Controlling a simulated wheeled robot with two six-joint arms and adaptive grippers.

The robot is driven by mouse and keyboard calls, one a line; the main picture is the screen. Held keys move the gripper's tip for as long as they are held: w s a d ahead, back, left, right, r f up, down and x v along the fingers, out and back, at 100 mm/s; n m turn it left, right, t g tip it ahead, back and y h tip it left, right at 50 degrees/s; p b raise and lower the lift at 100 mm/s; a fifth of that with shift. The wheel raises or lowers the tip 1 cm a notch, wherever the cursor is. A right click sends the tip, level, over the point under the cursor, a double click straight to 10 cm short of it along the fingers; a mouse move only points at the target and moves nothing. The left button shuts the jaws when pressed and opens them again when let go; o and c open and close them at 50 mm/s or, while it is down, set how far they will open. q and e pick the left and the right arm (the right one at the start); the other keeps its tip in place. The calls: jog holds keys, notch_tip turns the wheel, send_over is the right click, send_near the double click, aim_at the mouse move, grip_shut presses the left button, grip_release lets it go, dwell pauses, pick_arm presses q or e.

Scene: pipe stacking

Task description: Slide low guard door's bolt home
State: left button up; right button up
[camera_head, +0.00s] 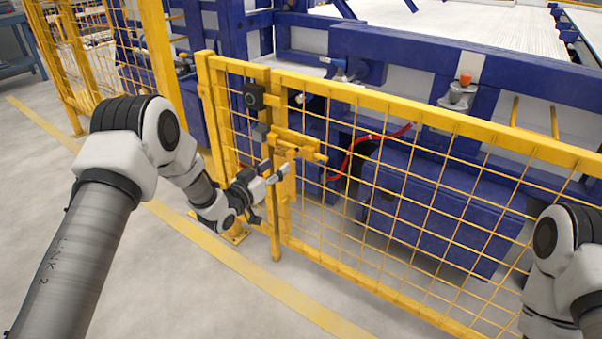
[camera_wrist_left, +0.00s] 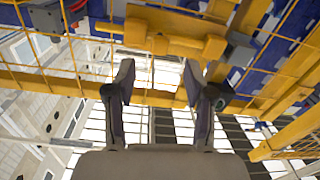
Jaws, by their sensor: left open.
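The low guard door (camera_head: 450,122) is a yellow frame with wire mesh, standing beside a yellow post (camera_head: 212,110). Its yellow bolt (camera_head: 297,143) sits near the door's left upright, with a short end sticking out to the right. The bolt also shows at the top of the left wrist view (camera_wrist_left: 165,42). My left gripper (camera_head: 276,172) is just below the bolt, close to the upright. In the left wrist view its two dark fingers (camera_wrist_left: 157,82) are spread with nothing held between them; the bolt lies beyond the tips. My right gripper is out of view.
A dark box (camera_head: 254,96) is fixed near the door's top left corner. Blue machinery (camera_head: 440,210) and a red hose (camera_head: 350,155) lie behind the mesh. A taller yellow fence (camera_head: 85,50) stands at left. The floor in front is clear.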

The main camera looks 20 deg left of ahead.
aim_at(289, 155)
pick_arm(q)
jog(key=b+x, duration=0.1)
jog(key=x, duration=0.6)
jog(key=shift+w+d+b, duration=0.1)
jog(key=shift+w+b, duration=0.2)
jog(key=shift+b, duration=0.05)
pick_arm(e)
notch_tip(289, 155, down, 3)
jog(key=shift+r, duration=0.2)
pick_arm(q)
jog(key=shift+c, duration=0.4)
grip_shut()
